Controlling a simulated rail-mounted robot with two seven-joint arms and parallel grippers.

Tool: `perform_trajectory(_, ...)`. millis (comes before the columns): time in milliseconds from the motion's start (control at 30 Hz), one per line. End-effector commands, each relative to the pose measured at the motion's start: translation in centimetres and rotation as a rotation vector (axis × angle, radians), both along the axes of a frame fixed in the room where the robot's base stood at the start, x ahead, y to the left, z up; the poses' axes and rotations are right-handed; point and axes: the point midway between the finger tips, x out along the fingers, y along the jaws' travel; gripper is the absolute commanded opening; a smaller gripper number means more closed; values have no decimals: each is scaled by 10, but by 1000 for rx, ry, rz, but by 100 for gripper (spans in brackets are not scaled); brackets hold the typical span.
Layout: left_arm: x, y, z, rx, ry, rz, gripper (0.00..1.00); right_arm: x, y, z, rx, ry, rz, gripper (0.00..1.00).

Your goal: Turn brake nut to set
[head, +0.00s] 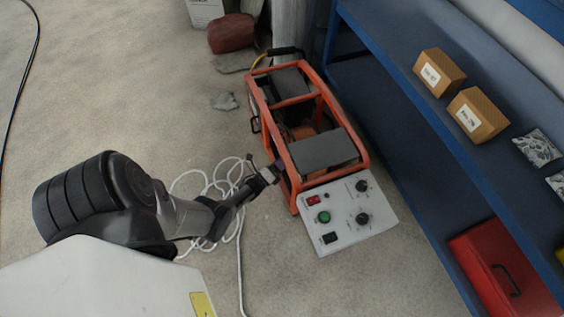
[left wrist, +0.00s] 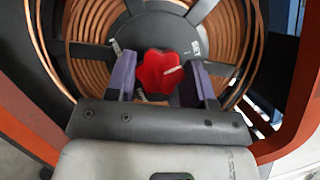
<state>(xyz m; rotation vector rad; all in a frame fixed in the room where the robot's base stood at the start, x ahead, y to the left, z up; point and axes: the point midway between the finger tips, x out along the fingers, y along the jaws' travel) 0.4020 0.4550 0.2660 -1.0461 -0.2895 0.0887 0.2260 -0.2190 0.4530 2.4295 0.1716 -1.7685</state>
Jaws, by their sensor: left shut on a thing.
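The brake nut (left wrist: 160,72) is a red lobed knob with a pale pointer mark, at the hub of a wire spool (left wrist: 82,45) in the left wrist view. My left gripper (left wrist: 162,80) is shut on it, one purple-padded finger on each side. The pale mark points to the upper right. A small white label is on the hub to the right of the nut. In the head view my left gripper (head: 268,176) reaches the left side of the orange-framed machine (head: 290,152), and the nut is hidden there. My right gripper is not in view.
A control panel (head: 345,212) with knobs and buttons is at the machine's front. A white cable (head: 238,245) lies on the floor beside my arm. A blue shelf (head: 400,105) with boxes stands to the right.

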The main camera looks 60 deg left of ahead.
Motion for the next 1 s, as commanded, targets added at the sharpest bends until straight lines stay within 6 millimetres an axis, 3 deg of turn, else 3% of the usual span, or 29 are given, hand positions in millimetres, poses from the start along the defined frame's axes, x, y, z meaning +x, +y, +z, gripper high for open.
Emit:
perform_trajectory(700,0,0,0,60,-7,-1,25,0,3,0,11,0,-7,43)
perform_trajectory(733,0,0,0,60,-7,-1,51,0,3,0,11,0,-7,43)
perform_trajectory(1000,0,0,0,59,-7,-1,73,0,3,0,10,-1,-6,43)
